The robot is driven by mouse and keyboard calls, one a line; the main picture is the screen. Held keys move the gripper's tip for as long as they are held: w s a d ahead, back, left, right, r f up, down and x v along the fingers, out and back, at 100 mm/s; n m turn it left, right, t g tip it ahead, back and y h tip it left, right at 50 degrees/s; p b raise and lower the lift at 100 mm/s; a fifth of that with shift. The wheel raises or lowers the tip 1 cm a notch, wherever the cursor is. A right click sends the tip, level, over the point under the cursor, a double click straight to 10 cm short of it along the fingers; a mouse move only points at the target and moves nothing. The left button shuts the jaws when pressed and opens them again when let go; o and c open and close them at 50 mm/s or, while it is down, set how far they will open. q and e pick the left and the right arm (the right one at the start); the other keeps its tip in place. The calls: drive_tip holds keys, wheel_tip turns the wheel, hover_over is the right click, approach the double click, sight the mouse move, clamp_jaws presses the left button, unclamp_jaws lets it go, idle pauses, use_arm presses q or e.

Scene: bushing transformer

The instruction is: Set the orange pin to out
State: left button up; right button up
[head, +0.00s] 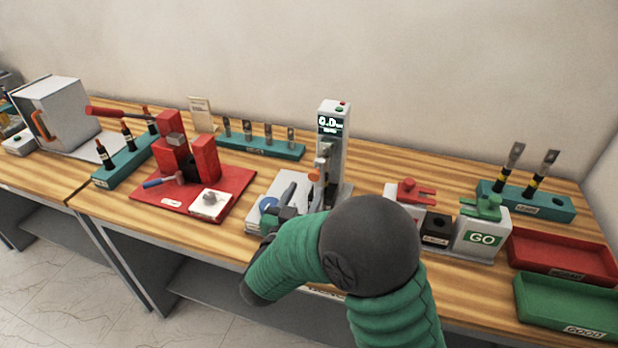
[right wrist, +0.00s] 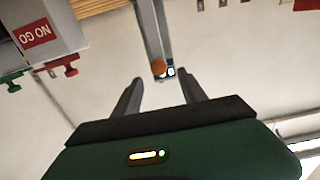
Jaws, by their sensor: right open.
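The orange pin (head: 314,177) shows as a small orange knob on the front of the grey upright gauge stand (head: 333,130) in the head view. In the right wrist view the orange pin (right wrist: 159,68) appears as a round knob just beyond the fingertips, roughly midway between them. My right gripper (head: 283,195) is open and empty, to the left of and slightly below the pin in the head view. Its two fingers also show spread apart in the right wrist view (right wrist: 163,82). I see no contact with the pin. My left gripper is not in view.
A red fixture on a red plate (head: 240,184) stands left of the gauge. GO (head: 482,237) and NO GO (right wrist: 35,35) gauge blocks are to its right, with red (head: 562,252) and green trays (head: 566,308) beyond. A teal rack (head: 258,148) stands behind.

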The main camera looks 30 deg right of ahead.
sight(313, 177)
drive_tip(key=x, duration=0.6)
drive_tip(key=shift+s+d+f, duration=0.15)
drive_tip(key=shift+s+f, duration=0.05)
drive_tip(key=shift+s, duration=0.1)
drive_tip(key=shift+w, duration=0.2)
drive_tip(key=shift+a+r, duration=0.2)
drive_tip(key=shift+a, duration=0.2)
drive_tip(key=shift+d+f, duration=0.1)
drive_tip(key=shift+d, duration=0.25)
clamp_jaws()
drive_tip(key=shift+a, duration=0.2)
